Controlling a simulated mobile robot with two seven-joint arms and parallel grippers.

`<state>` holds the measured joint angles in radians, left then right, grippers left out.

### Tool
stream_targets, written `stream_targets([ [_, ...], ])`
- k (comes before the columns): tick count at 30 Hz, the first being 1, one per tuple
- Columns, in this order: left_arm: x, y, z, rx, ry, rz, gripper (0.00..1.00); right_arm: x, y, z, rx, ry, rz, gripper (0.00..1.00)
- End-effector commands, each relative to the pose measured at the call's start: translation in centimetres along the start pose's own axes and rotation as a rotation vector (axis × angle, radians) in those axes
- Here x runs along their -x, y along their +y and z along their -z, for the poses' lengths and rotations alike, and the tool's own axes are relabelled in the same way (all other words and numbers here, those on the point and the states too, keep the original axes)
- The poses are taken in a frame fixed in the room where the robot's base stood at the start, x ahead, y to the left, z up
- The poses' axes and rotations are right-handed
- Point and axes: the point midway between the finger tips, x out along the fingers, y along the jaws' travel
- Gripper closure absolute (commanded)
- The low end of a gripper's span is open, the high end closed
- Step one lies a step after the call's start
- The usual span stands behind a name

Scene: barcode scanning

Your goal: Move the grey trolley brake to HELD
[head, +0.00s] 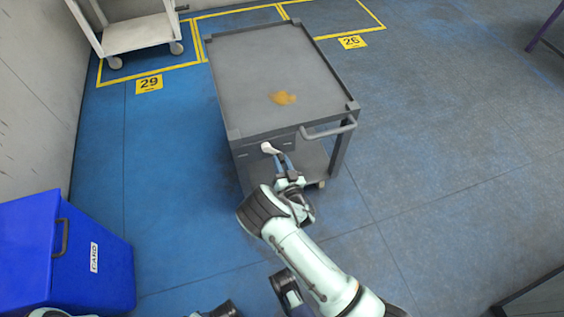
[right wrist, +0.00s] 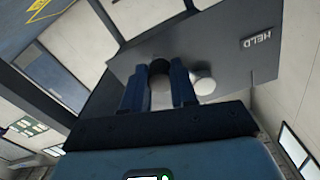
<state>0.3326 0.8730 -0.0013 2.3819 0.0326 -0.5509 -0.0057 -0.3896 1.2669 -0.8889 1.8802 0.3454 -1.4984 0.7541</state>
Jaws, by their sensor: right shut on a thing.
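The grey trolley (head: 285,80) stands in the middle of the head view, with an orange-brown patch on its top. A pale brake lever (head: 269,148) shows on its front panel. My right gripper (head: 282,163) is at that panel, shut on the brake lever. In the right wrist view the two blue fingers (right wrist: 158,85) stand on either side of a pale and dark piece of the lever. The grey panel (right wrist: 220,45) behind them carries the word HELD (right wrist: 254,43) at its right. The lever's exact setting is partly hidden by the fingers. My left gripper is not clearly in view.
A blue bin (head: 95,265) marked CARD stands at lower left. A white rack (head: 135,33) stands at upper left. Yellow floor lines and signs 29 (head: 149,84) and 26 (head: 352,42) lie around the trolley. The floor (head: 460,130) to the right is clear.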

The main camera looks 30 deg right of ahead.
Motion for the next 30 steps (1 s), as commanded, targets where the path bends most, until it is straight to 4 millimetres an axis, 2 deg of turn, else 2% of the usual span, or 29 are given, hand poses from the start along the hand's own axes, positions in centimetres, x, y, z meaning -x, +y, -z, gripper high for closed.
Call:
stream_targets([
  [14, 0.9, 0.9, 1.2, -0.010, 0.039, -0.017, 0.57, 0.0, -1.6, -1.5, -0.351, 0.003, -0.003, 1.00],
  [30, 0.7, 0.8, 1.0, -0.009, 0.032, -0.014, 0.57, 0.0, -4.9, -2.6, -0.864, 0.002, -0.003, 1.00],
])
